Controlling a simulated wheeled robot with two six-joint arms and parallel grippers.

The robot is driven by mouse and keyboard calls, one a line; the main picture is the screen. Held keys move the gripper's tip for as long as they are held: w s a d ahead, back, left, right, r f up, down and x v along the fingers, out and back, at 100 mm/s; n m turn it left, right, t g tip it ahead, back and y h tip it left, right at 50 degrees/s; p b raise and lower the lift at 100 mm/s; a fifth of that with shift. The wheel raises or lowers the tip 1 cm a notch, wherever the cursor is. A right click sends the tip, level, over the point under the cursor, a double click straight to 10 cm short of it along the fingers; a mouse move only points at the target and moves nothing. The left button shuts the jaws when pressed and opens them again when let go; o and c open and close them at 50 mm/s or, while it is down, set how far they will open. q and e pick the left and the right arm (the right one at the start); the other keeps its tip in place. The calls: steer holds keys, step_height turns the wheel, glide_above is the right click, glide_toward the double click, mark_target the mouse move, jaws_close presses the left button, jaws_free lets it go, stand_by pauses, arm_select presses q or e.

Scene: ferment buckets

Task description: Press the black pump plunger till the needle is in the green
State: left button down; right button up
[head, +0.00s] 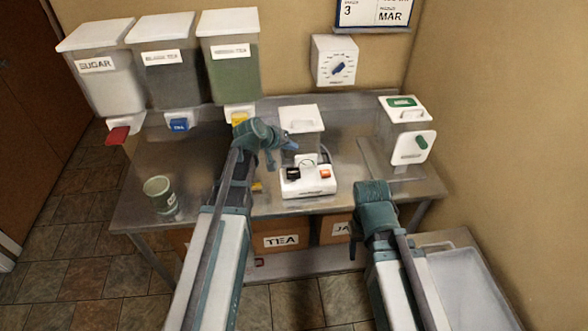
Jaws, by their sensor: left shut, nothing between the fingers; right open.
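The white pump unit (310,186) stands on the metal table with a clear, white-lidded container (302,128) behind it. The black plunger (293,174) is on the left of its top. A small round gauge (308,163) sits between the plunger and an orange-red button (325,173). The gauge's needle and colours are too small to read. My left gripper (284,148) is shut and empty, above and slightly behind the plunger, apart from it. My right gripper (358,243) is open and empty near the table's front edge, right of the pump; its fingertips are hard to make out.
Dispensers labelled sugar (104,80), black tea (168,70) and green tea (232,70) stand at the back left. A green cup (160,194) stands front left. A dial timer (335,61) hangs on the wall.

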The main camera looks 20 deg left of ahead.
mark_target(293, 174)
arm_select(q)
steer(key=shift+f, duration=0.15)
step_height(293, 174, down, 9)
steer(key=b, duration=0.9)
stand_by(1.7)
steer(key=shift+f+b, duration=0.25)
steer(key=shift+b, duration=0.05)
steer(key=shift+f+b, duration=1.6)
stand_by(1.5)
steer(key=shift+r, duration=0.1)
steer(key=shift+r+p, duration=1.9)
steer(key=shift+p, duration=0.1)
